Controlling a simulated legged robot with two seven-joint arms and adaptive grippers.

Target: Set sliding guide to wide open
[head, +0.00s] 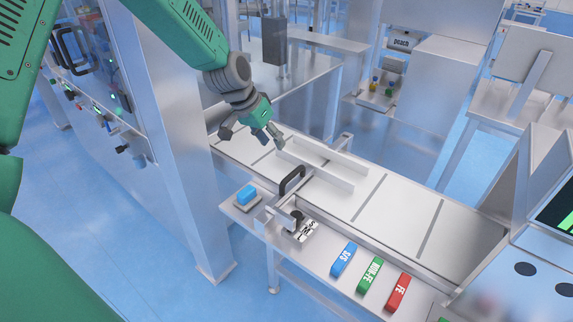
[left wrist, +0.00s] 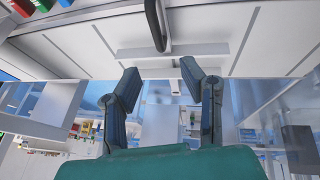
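The sliding guide shows in the head view as a metal rail (head: 324,177) across the conveyor, with a black handle (head: 292,180) standing up at its near side. A second rail (head: 328,158) runs roughly parallel behind it, with a gap between them. My left gripper (head: 258,141) is above the far-left part of the conveyor, up and left of the handle and apart from it. Its fingers are spread and empty. In the left wrist view the handle (left wrist: 155,25) shows beyond the open fingertips (left wrist: 164,72). My right gripper is in neither view.
A blue block (head: 246,195) sits on the near side shelf, by a dark knob (head: 296,216) with a printed scale. Blue (head: 343,259), green (head: 370,274) and red (head: 397,292) labelled blocks lie farther right. A metal cabinet post (head: 180,150) stands close left of the conveyor.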

